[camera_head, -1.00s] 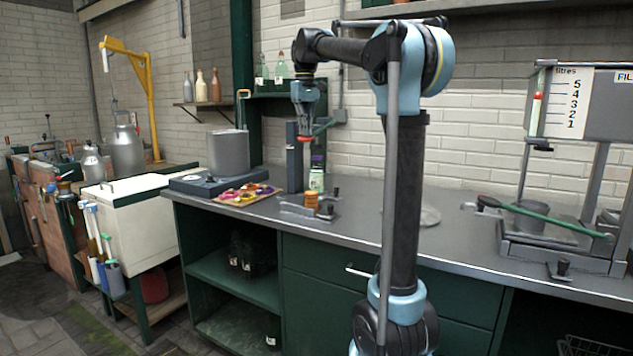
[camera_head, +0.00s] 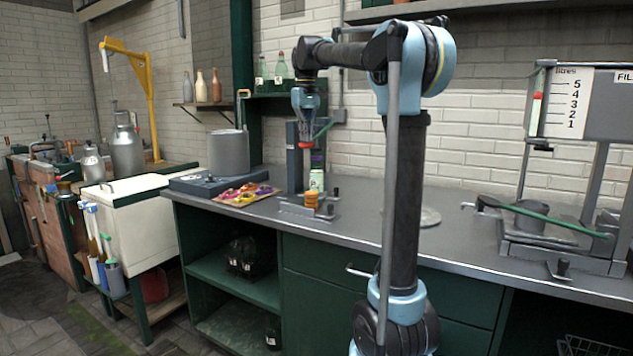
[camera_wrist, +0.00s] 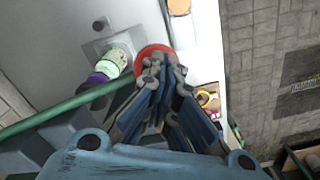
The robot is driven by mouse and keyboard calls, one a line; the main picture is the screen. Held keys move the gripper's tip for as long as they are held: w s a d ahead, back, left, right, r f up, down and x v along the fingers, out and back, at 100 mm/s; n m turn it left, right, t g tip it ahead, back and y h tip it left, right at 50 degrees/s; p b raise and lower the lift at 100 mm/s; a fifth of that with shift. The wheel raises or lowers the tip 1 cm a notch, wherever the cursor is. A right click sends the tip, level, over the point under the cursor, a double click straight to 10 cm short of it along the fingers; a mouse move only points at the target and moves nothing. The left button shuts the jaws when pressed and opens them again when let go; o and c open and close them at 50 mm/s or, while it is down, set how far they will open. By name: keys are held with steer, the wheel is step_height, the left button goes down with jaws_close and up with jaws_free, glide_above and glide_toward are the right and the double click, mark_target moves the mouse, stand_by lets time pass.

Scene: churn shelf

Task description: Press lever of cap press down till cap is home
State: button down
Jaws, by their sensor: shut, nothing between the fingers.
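The cap press (camera_head: 294,158) is a dark upright column on the bench. Its lever (camera_head: 323,130) is a green rod ending in a red knob (camera_head: 305,145). A bottle (camera_head: 317,180) with a purple cap stands upright at the press. The wrist view also shows the bottle (camera_wrist: 115,60), its purple cap (camera_wrist: 97,79), the green lever (camera_wrist: 50,113) and the red knob (camera_wrist: 152,49). My gripper (camera_head: 306,137) is shut and empty, pointing down just above the knob. Its fingertips overlap the knob in the wrist view; contact is not clear. The cap's seat is too small to judge.
An orange jar (camera_head: 312,199) stands in front of the press. Left of it are a tray of coloured caps (camera_head: 262,199) and a grey pot (camera_head: 229,152) on a dark slab. A filling stand (camera_head: 560,240) is at the right. The bench between is mostly clear.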

mark_target(308, 147)
steer(key=shift+f, duration=0.15)
steer(key=shift+w+d+f, duration=0.1)
steer(key=shift+w+f, duration=0.1)
steer(key=shift+f, duration=0.6)
steer(key=shift+w+d+f, duration=0.15)
steer(key=shift+w+f, duration=0.05)
steer(key=shift+f, duration=0.5)
steer(key=shift+w+d+f, duration=0.1)
steer(key=shift+w+f, duration=0.05)
steer(key=shift+f, duration=0.25)
steer(key=shift+w+d+f, duration=0.1)
steer(key=shift+w+f, duration=0.05)
steer(key=shift+f, duration=0.25)
steer(key=shift+w+f, duration=0.1)
steer(key=shift+w+d+f, duration=0.15)
steer(key=shift+f, duration=0.25)
stand_by(0.6)
